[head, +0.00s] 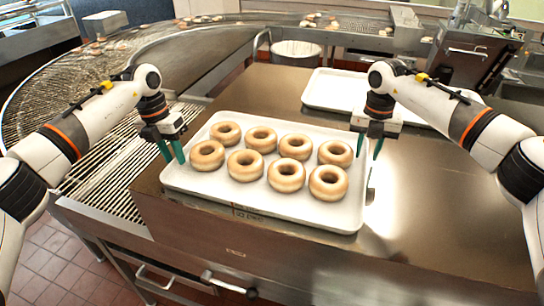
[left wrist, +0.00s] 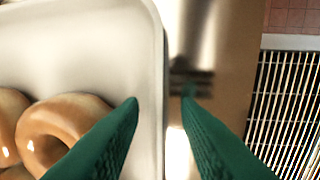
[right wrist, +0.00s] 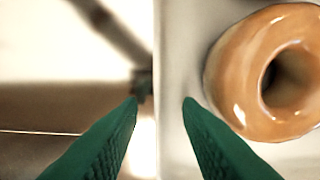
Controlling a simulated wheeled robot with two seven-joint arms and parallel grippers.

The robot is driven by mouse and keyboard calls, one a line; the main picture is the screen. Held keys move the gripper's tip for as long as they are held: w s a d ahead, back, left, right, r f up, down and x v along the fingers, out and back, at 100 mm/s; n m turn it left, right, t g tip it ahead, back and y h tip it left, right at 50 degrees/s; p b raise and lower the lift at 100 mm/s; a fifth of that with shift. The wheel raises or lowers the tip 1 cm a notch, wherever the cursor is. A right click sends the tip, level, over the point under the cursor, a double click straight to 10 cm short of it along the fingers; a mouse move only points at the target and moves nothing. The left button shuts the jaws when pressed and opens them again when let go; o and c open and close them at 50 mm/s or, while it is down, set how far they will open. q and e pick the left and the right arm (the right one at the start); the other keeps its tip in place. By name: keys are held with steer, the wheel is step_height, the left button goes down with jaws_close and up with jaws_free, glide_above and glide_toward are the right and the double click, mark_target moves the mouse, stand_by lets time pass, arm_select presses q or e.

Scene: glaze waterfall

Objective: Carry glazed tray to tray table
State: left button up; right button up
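A white tray (head: 213,190) holding several glazed doughnuts (head: 285,175) in two rows lies on a steel table. My left gripper (head: 173,155) is at the tray's left edge. In the left wrist view its green fingers (left wrist: 160,105) are apart, one over the tray (left wrist: 110,50) and one outside the rim. My right gripper (head: 370,153) is at the tray's right edge. In the right wrist view its fingers (right wrist: 163,103) are apart on either side of the rim, with a doughnut (right wrist: 265,80) close by. I cannot tell whether the fingers touch the rim.
A second white tray (head: 322,92) lies on the steel table (head: 420,210) behind my right gripper. A slatted conveyor (head: 110,185) runs along the left. The table is clear at the right front. A round-topped bin or stool (head: 297,50) stands behind the table.

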arm_select(q)
steer(key=shift+f, duration=0.15)
arm_select(e)
steer(key=shift+f, duration=0.15)
arm_select(q)
steer(key=shift+s, duration=0.1)
arm_select(e)
steer(key=shift+s, duration=0.1)
arm_select(q)
jaws_close()
arm_select(e)
jaws_close()
stand_by(0.9)
